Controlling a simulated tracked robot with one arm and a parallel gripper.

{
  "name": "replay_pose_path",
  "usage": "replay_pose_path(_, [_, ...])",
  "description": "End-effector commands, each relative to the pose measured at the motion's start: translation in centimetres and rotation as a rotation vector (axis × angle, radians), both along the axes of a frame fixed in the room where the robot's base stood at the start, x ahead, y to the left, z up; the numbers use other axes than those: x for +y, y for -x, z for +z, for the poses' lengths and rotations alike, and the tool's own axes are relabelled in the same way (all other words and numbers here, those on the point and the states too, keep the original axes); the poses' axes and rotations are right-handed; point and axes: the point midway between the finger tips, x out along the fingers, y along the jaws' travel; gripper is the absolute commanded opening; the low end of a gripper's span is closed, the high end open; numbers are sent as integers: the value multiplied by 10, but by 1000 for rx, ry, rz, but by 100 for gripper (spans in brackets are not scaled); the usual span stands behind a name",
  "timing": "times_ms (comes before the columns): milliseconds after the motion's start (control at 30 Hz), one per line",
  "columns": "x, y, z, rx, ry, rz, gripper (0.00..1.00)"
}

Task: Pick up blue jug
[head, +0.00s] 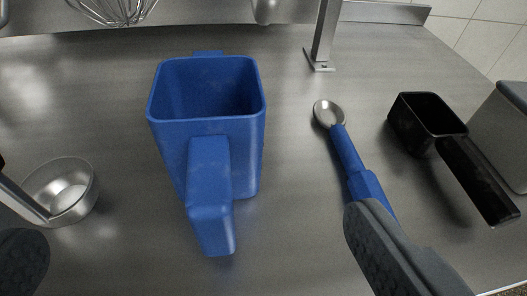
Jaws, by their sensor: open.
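The blue jug (213,109) stands upright on the table, left of the picture's middle. It is square and open at the top, looks empty, and its handle (211,190) points toward me. My gripper (195,250) is open. One dark finger shows at the lower left edge and the other at the lower right, with the jug ahead and between them. Neither finger touches the jug. The right finger covers part of a blue-handled spoon.
The metal-bowled spoon (346,150) lies right of the jug. A black scoop (428,118) and a grey box (503,135) are farther right. A steel ladle or cup (62,190) is at left. A whisk (112,10) and metal post (325,35) are behind. The grey metal surface (300,235) is clear in front.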

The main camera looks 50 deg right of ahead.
Motion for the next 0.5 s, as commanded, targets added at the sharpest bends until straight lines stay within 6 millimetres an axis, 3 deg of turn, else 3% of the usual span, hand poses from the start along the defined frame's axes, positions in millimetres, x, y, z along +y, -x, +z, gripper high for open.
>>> replay_pose_path(500, [-38, -55, -30, 4, -1, -1, 100])
